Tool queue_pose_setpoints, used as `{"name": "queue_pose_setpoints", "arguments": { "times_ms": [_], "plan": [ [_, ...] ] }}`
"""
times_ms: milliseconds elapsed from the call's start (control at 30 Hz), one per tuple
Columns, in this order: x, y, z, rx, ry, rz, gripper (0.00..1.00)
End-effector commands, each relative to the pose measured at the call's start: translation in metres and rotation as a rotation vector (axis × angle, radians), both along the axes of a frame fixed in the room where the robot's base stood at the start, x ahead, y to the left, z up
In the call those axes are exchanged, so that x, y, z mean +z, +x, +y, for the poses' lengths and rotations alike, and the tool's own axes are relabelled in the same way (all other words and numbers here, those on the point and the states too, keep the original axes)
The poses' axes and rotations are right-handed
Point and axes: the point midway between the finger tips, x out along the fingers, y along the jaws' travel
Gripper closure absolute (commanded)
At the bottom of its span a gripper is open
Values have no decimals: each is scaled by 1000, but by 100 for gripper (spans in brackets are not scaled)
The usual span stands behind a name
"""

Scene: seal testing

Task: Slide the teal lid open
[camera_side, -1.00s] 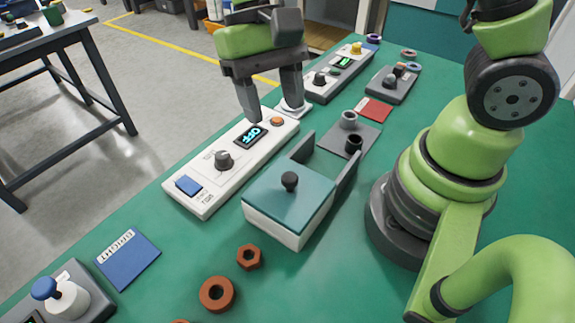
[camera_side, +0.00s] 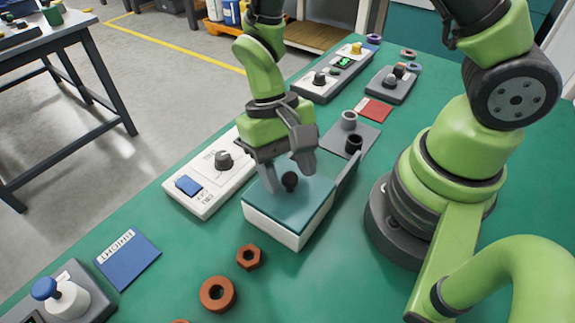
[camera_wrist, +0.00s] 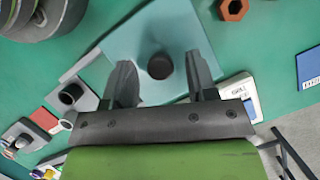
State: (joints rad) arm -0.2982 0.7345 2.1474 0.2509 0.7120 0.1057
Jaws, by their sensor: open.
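The teal lid (camera_side: 305,207) lies flat on the white box (camera_side: 273,224) and covers it. It also shows in the wrist view (camera_wrist: 150,30). A dark round knob (camera_side: 289,181) stands on the lid. My gripper (camera_side: 289,184) is low over the lid, open, with a finger on either side of the knob in the side view. In the wrist view the knob (camera_wrist: 160,66) sits between and slightly beyond the fingertips (camera_wrist: 163,68). I cannot tell whether a finger touches it.
A white control panel (camera_side: 202,190) with a dial and blue button stands just left of the box. Grey rails (camera_side: 350,170) run behind the box beside dark and grey rings. A blue card (camera_side: 127,259) lies at front left.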

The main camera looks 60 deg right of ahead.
Motion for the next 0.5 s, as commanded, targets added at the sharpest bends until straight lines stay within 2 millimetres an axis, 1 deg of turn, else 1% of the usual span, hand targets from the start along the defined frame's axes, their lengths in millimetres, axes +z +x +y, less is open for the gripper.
{"name": "queue_pose_setpoints", "arguments": {
  "times_ms": [100, 167, 200, 333, 500],
  "plan": [
    [0, 0, 0, 0, 0, 0, 48],
    [0, 0, 0, 0, 0, 0, 61],
    [0, 0, 0, 0, 0, 0, 71],
    [0, 0, 0, 0, 0, 0, 100],
    [1, 0, -3, -2, 1, 1, 100]
  ]
}}
